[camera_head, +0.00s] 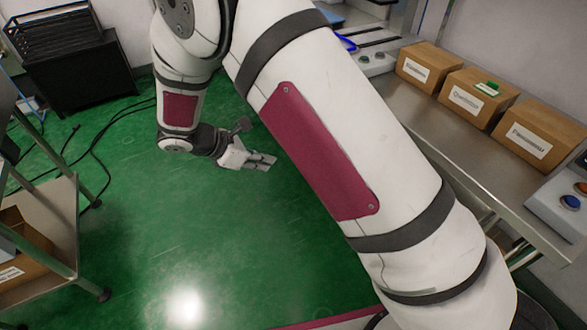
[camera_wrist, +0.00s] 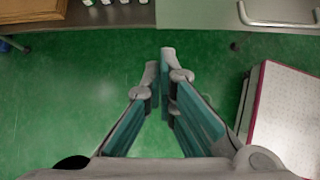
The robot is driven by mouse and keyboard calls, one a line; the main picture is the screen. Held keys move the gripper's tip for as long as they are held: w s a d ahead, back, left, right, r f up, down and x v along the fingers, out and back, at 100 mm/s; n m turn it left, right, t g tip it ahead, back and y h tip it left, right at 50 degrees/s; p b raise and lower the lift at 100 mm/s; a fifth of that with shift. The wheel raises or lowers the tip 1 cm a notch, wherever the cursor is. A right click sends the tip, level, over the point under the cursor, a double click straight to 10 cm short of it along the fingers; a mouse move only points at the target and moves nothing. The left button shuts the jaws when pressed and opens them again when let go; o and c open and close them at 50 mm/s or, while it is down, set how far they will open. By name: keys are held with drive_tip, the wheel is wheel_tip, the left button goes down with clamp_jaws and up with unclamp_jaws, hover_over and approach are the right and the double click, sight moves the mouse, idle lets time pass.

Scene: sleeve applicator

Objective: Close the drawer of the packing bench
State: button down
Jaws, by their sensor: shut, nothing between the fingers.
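In the wrist view, a light grey front with a metal bar handle (camera_wrist: 278,20) shows at the top right edge. It looks like a drawer front (camera_wrist: 205,15), cut off by the frame. How far it stands open cannot be told. In the head view, my arm covers much of the area below the bench, and no drawer can be made out. My gripper (camera_head: 262,161) hangs over the green floor, left of the bench. In the wrist view my gripper (camera_wrist: 160,55) has its fingertips together, with nothing between them. The handle is beyond the fingertips to the right, not touched.
A steel bench (camera_head: 465,140) on the right bears several labelled cardboard boxes (camera_head: 472,97) and a button box (camera_head: 567,203). A cart (camera_head: 50,220) stands at left, a black rack (camera_head: 75,60) behind it. Cables (camera_head: 95,165) lie on the floor. Open green floor surrounds my gripper.

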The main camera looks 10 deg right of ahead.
drive_tip(key=d+r+b+x, duration=0.1)
drive_tip(key=x, duration=1.1)
drive_tip(key=shift+w+d+r, duration=0.2)
drive_tip(key=shift+w+d, duration=0.2)
drive_tip(key=shift+d, duration=0.15)
drive_tip(key=w+d+b, duration=0.1)
drive_tip(key=w+d, duration=0.1)
drive_tip(key=d, duration=0.6)
drive_tip(key=w+d, duration=0.3)
drive_tip(key=d, duration=0.6)
drive_tip(key=w+d+b, duration=0.1)
drive_tip(key=w+d, duration=0.2)
drive_tip(key=d, duration=0.6)
drive_tip(key=shift+w+b, duration=0.2)
drive_tip(key=shift+b, duration=0.15)
drive_tip(key=shift+s+a, duration=0.1)
drive_tip(key=shift+a, duration=0.35)
drive_tip(key=v, duration=0.4)
drive_tip(key=a+f+p+v, duration=0.1)
drive_tip(key=v, duration=0.3)
drive_tip(key=f+p+v, duration=0.1)
drive_tip(key=v, duration=0.3)
drive_tip(key=shift+s+a+r, duration=0.25)
drive_tip(key=shift+s+a, duration=0.1)
drive_tip(key=shift+a, duration=0.2)
